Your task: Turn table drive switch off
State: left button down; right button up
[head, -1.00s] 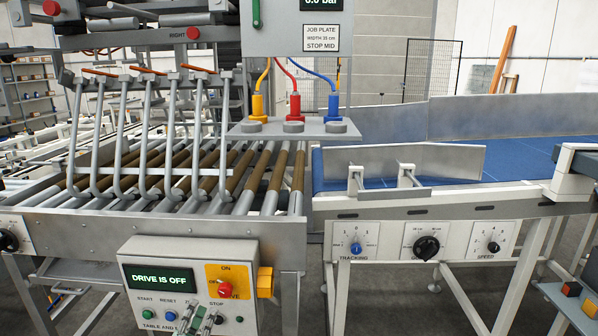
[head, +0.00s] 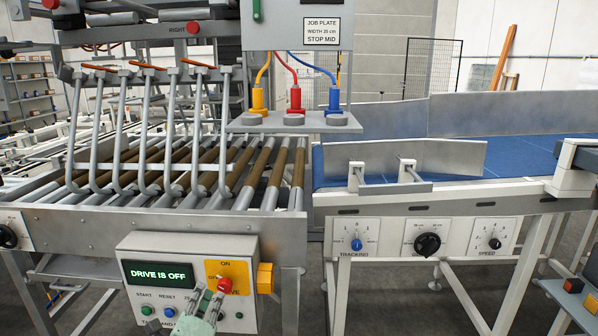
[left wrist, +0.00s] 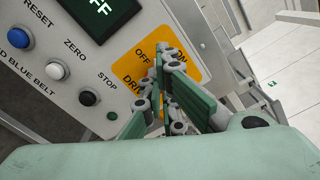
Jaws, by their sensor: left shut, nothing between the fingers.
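The drive switch is a red knob (head: 224,285) on an orange plate (head: 240,270) at the top right of the grey control box. The display (head: 158,274) reads "DRIVE IS OFF". My left gripper (head: 209,294) is shut and empty, just left of and below the red knob; I cannot tell whether it touches it. In the left wrist view the gripper (left wrist: 165,72) lies over the orange plate (left wrist: 133,68), between the words OFF and ON, and its fingers hide the knob. My right gripper is not in view.
Green and blue buttons (head: 147,310) sit in the lower row of the box, partly behind my gripper. A yellow block (head: 265,278) sticks out on the box's right side. Rollers (head: 262,175) and a blue belt (head: 375,180) lie above. Floor shows at right.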

aim_at(225, 285)
pick_arm(q)
jog(key=w, duration=0.3)
jog(key=shift+w+r, duration=0.15)
jog(key=shift+w, duration=0.1)
jog(key=shift+b, duration=0.3)
dwell(0.4)
jog(key=shift+s+a+f, duration=0.1)
jog(key=shift+f, duration=0.35)
